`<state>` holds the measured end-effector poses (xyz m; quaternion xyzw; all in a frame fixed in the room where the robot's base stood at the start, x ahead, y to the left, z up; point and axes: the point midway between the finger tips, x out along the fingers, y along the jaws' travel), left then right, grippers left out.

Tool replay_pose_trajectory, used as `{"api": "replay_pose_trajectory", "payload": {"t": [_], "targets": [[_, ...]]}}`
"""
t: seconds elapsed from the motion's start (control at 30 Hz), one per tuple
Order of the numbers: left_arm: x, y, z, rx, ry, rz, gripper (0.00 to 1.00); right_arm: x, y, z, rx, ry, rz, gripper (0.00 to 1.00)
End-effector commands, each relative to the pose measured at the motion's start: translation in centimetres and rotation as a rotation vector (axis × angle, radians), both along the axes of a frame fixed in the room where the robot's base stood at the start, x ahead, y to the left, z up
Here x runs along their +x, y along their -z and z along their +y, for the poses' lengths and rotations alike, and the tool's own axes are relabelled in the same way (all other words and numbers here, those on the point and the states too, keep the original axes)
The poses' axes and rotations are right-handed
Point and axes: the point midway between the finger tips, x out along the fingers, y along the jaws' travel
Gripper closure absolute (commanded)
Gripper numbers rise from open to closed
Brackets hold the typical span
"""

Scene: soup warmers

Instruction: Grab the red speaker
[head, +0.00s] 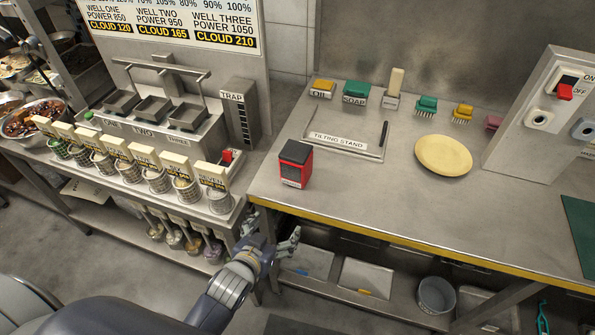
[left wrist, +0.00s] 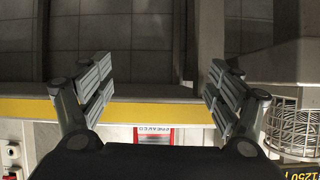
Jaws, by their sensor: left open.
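The red speaker (head: 294,164) is a small red box with a black top and a pale label. It stands upright on the steel counter, near its front left corner. A red labelled face, seemingly the same speaker (left wrist: 157,136), shows upside down in the left wrist view, beyond the yellow edge. My left gripper (head: 272,236) is open and empty, in front of the counter's yellow edge and below the speaker in the picture. Its two fingers stand wide apart in the left wrist view (left wrist: 160,82). It is apart from the speaker. My right gripper is not in view.
The counter (head: 345,205) has a yellow front edge (head: 400,241). On it are a tilting stand (head: 340,141), a yellow plate (head: 443,155), and several brushes and blocks at the back. Labelled cups (head: 158,181) line the left bench. The counter right of the speaker is clear.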

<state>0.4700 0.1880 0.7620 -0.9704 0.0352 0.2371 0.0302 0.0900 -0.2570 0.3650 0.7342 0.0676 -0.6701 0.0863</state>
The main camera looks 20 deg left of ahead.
Motion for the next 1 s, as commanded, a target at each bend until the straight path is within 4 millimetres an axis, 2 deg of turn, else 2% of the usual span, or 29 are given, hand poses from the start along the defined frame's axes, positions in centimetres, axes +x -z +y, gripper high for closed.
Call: {"api": "replay_pose_trajectory", "payload": {"t": [0.03, 0.07, 0.1, 0.2, 0.33, 0.47, 0.7, 1.0], "targets": [[0.5, -2.1, 0.1, -0.007, -0.007, -0.048, 0.17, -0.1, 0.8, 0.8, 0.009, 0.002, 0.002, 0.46], [0.7, -3.4, 0.1, -0.011, -0.010, -0.072, 0.17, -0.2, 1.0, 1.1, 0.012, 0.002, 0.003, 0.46], [1.5, -6.0, 0.0, -0.021, -0.006, -0.148, 0.17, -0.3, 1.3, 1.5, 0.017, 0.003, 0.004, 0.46], [2.6, -11.8, -0.5, -0.054, 0.006, -0.322, 0.17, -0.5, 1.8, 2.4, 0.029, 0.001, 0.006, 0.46], [2.9, -16.1, -0.9, -0.074, 0.021, -0.445, 0.17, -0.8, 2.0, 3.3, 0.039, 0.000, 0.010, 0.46], [4.1, -17.5, -1.1, -0.079, 0.027, -0.480, 0.17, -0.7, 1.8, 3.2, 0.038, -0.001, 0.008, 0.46], [7.4, -17.4, -1.5, -0.080, 0.026, -0.478, 0.17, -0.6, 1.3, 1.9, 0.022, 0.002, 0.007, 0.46], [9.4, -17.0, -1.7, -0.080, 0.026, -0.475, 0.17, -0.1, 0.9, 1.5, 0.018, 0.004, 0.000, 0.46]]}}
